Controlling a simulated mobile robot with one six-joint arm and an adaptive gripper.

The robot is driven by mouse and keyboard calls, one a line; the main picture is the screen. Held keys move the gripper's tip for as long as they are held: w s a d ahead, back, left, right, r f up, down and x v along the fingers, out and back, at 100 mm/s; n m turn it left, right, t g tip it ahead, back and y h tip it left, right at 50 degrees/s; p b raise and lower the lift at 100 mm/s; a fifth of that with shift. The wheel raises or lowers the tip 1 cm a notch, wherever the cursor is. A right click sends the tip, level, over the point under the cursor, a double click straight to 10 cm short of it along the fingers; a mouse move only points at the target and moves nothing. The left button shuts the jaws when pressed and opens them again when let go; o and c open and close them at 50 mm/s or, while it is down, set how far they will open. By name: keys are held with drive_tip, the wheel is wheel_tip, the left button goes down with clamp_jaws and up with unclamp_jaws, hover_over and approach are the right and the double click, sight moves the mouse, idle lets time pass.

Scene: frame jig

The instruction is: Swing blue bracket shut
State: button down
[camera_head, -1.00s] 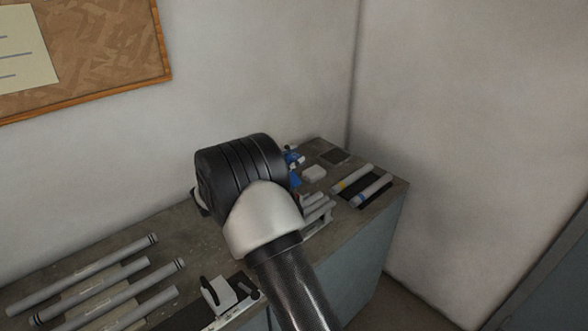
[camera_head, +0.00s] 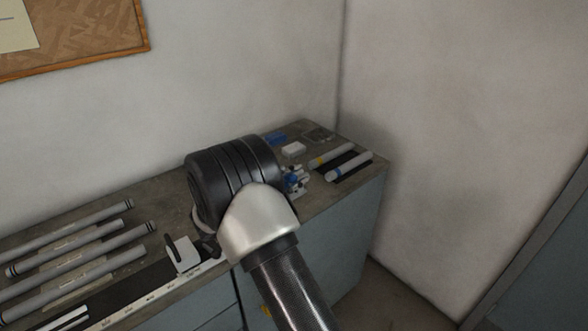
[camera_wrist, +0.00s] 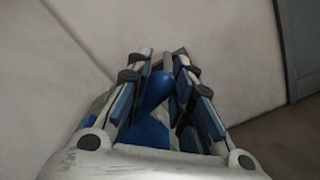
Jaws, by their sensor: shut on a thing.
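My gripper (camera_wrist: 163,57) shows in the wrist view with its two fingers drawn in around a blue piece (camera_wrist: 157,90), which I take to be the blue bracket. More blue (camera_wrist: 147,132) shows lower down between the fingers. In the head view my wrist hides the gripper. A small blue part of the bracket (camera_head: 292,180) shows just right of my wrist, beside grey and white pieces at the jig. Whether the bracket is fully shut cannot be seen.
A blue block (camera_head: 275,139), a white block (camera_head: 293,149) and two grey tubes with yellow and blue bands (camera_head: 340,162) lie at the bench's far end. Several long grey tubes (camera_head: 75,238) and a white clamp (camera_head: 182,255) are at the left. Walls stand behind and right.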

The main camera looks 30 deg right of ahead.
drive_tip(key=shift+s+f+m+b, duration=0.35)
drive_tip(key=shift+f+m, duration=0.1)
drive_tip(key=shift+f, duration=0.4)
drive_tip(key=shift+s+f+m+b, duration=0.35)
drive_tip(key=shift+f+m, duration=0.1)
drive_tip(key=shift+f, duration=0.5)
drive_tip(key=c, duration=1.7)
unclamp_jaws()
drive_tip(key=o, duration=0.4)
drive_tip(key=shift+w+a, duration=0.1)
drive_tip(key=shift+r, duration=0.3)
wheel_tip(320, 180, up, 10)
drive_tip(key=shift+f, duration=0.1)
drive_tip(key=shift+c, duration=0.5)
